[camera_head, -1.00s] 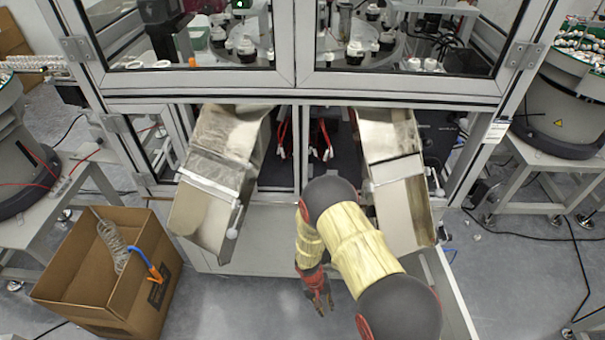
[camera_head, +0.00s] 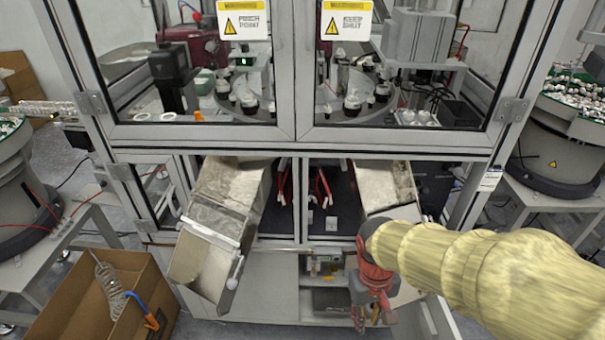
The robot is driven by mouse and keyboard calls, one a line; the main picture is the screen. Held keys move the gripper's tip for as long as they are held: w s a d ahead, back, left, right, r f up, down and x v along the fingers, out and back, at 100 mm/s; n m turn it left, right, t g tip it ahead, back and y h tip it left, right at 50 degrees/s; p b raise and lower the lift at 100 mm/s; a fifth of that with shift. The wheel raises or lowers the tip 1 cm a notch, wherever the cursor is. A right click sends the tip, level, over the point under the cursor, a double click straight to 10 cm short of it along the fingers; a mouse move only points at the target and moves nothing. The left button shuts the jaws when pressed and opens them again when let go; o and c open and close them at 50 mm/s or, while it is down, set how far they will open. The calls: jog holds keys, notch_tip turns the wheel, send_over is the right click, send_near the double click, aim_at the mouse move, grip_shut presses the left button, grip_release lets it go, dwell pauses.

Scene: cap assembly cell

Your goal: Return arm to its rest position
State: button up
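My gripper (camera_head: 374,318) hangs fingers down in front of the cabinet, low and right of centre. Its two fingers are apart, with nothing seen between them. My arm, in a yellow sleeve, reaches in from the right edge. Behind the gripper and arm is the right metal chute (camera_head: 377,185), with its lower part largely hidden. The left metal chute (camera_head: 205,235) is in full view and clear of my arm.
The assembly cell's framed glass doors (camera_head: 390,95) stand close in front. An open cardboard box (camera_head: 75,310) holding a coiled hose is at the lower left. Bowl feeders stand at the left and right (camera_head: 560,135). Floor shows between box and cabinet.

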jog(key=s+d+r+m+t+p, duration=0.1)
jog(key=s+d+r+t, duration=0.1)
jog(key=r, duration=0.7)
jog(key=s+d+r+m+t+p, duration=0.1)
jog(key=s+r+t, duration=0.3)
jog(key=r, duration=0.5)
jog(key=shift+d+r+y, duration=0.2)
jog(key=shift+d+y, duration=0.1)
jog(key=shift+d, duration=0.35)
